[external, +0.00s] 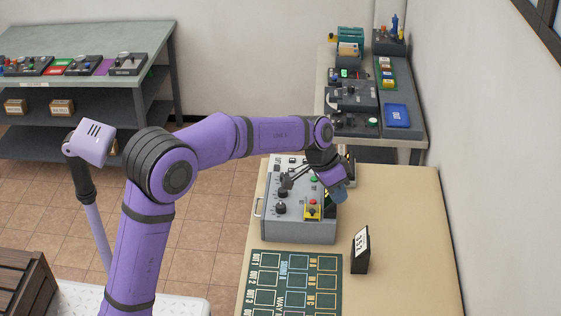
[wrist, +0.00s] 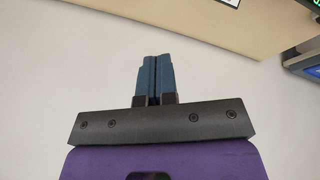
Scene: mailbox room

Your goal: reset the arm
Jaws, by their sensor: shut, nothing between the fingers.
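My purple arm reaches out to the right over a tan table (external: 420,235) in the external view. My gripper (external: 340,196) is at its end, just above and at the right edge of a grey control box (external: 298,226). In the wrist view my gripper (wrist: 154,80) shows two blue fingers pressed together with nothing between them. Whether the fingertips touch the box cannot be told.
A green labelled mat (external: 293,285) lies in front. Behind are benches with devices and a blue tray (external: 397,116). A wall rises at right.

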